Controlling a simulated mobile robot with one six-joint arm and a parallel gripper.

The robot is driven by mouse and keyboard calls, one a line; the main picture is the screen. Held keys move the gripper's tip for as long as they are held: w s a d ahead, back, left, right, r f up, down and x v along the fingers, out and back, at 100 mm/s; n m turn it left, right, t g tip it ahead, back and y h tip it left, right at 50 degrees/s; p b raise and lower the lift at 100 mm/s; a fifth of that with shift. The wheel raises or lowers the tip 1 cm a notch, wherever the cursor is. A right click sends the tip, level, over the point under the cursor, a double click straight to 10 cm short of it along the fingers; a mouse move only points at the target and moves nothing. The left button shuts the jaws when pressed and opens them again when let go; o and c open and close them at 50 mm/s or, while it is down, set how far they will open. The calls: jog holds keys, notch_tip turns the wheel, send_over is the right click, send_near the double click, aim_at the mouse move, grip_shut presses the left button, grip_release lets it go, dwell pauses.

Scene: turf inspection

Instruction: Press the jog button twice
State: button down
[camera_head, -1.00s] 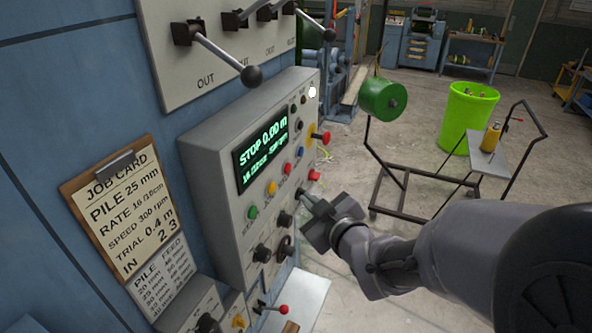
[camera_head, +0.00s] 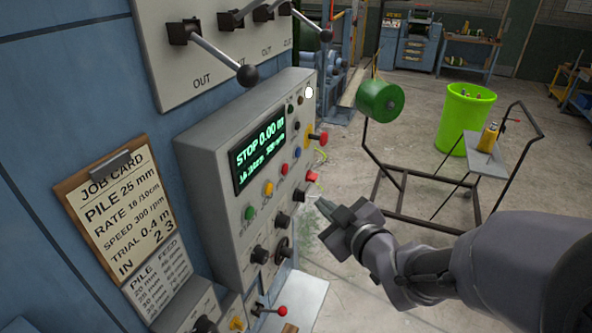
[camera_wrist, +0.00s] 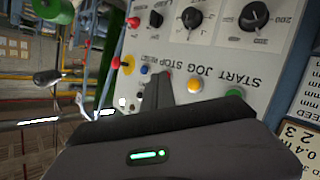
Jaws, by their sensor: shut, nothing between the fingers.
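The jog button is the yellow button (camera_head: 268,188) on the grey control panel (camera_head: 216,150), between the green button (camera_head: 249,213) and a red button (camera_head: 284,169). In the wrist view the yellow jog button (camera_wrist: 195,85) lies beside the upside-down label JOG, just right of the fingers. My gripper (camera_head: 322,206) is shut and empty, in front of the panel's right side. It appears apart from the panel in the head view. In the wrist view my gripper (camera_wrist: 160,80) covers part of the button row. The display (camera_head: 260,155) reads STOP 0.00 m.
Black knobs (camera_head: 260,254) and a red mushroom button (camera_head: 322,139) stick out of the panel. Levers (camera_head: 225,55) hang above it. A red-knobbed lever (camera_head: 282,311) stands below. A job card (camera_head: 115,200) is at left. A wheeled frame with a green drum (camera_head: 380,101) stands at right.

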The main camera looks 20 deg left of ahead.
aim_at(268, 189)
jog(key=a+b, duration=0.1)
jog(key=a, duration=0.8)
jog(key=shift+w, duration=0.35)
jog(key=shift+f+b, duration=0.1)
jog(key=shift+b, duration=0.2)
dwell(1.4)
jog(key=shift+a+b, duration=0.3)
jog(key=shift+a, duration=0.1)
jog(key=shift+a+b, duration=0.45)
jog(key=shift+a, duration=0.1)
dwell(0.6)
jog(key=shift+w+d, duration=0.1)
jog(key=shift+d, duration=0.85)
